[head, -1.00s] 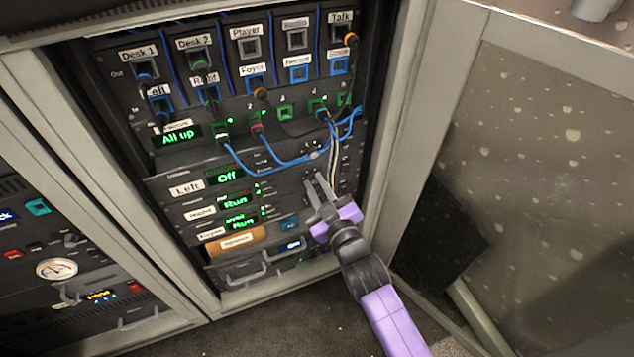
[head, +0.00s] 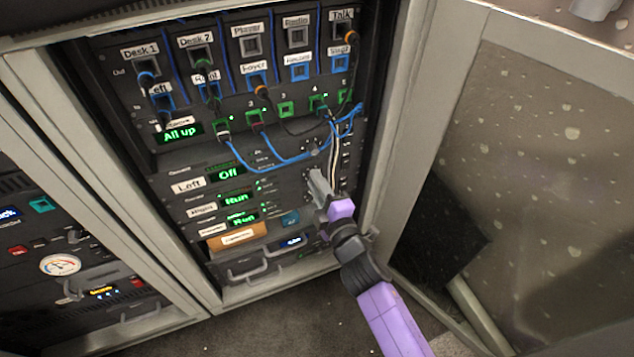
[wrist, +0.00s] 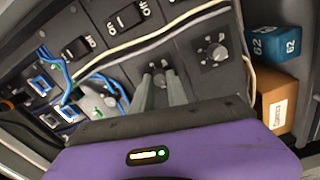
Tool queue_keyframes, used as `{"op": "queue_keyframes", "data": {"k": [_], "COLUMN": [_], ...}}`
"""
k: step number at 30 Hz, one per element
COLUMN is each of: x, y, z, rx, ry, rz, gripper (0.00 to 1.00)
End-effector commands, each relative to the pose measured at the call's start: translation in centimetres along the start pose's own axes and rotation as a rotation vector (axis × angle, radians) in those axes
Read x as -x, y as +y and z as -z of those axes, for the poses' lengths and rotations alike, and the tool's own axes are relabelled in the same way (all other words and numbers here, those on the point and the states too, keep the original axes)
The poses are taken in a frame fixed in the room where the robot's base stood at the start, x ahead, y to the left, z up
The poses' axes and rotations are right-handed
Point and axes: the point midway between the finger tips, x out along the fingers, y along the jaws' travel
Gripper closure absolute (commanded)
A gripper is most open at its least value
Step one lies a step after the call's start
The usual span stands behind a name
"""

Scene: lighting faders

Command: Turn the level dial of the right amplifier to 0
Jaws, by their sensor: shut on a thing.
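Three amplifier rows sit low in the rack. The top one has a "Left" label (head: 188,186) and its display (head: 226,174) reads "Off". The two displays below, the middle one (head: 236,198) and the lowest one (head: 243,219), seem to read "Run"; their labels are too blurred to read surely. My gripper (head: 318,178) is at the right side of these rows. In the wrist view its two fingers (wrist: 160,82) are closed around a small dial (wrist: 163,76), mostly hidden between them; it appears to be the middle row's. Another dial (wrist: 217,53) with a pale pointer knob is free beside it.
Blue cables (head: 285,160) and a white cable (wrist: 145,42) hang close to the gripper. Rocker switches (wrist: 126,18) are near. An orange-brown box (head: 238,237) and a blue cube (head: 291,217) sit below. The open cabinet door (head: 540,150) stands at the right.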

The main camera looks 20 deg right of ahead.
Motion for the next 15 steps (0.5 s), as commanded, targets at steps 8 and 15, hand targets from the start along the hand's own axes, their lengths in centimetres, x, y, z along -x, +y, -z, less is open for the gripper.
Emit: {"op": "queue_keyframes", "data": {"k": [8, 15], "x": [0.08, 0.08], "y": [-0.20, -0.23], "z": [-0.04, -0.04], "rx": [0.157, 0.219], "ry": [-0.001, -0.001], "rz": [0.003, 0.003], "gripper": [1.00, 1.00]}}
